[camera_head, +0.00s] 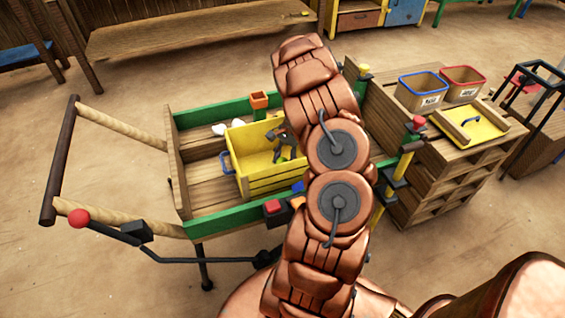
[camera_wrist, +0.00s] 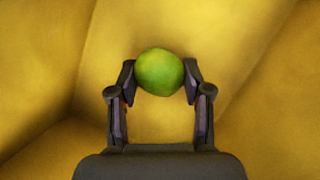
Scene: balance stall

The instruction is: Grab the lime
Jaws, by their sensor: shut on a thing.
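The lime (camera_wrist: 160,72) is a round green fruit in the wrist view, held between the two fingertips of my gripper (camera_wrist: 159,80). Yellow walls and floor of the crate surround it there. In the head view my gripper (camera_head: 283,152) reaches down inside the yellow crate (camera_head: 272,184), which stands in the wooden cart (camera_head: 203,171). I cannot make out the lime clearly in the head view, where my gripper and arm cover part of the crate. How far the lime is from the crate floor is hard to tell.
White objects (camera_head: 231,127) lie in the cart behind the crate. A small orange pot (camera_head: 259,100) sits at the cart's back edge. A wooden cabinet with a blue-rimmed bin (camera_head: 422,91) and a red-rimmed bin (camera_head: 463,84) stands at the right. The dirt floor at left is mostly clear.

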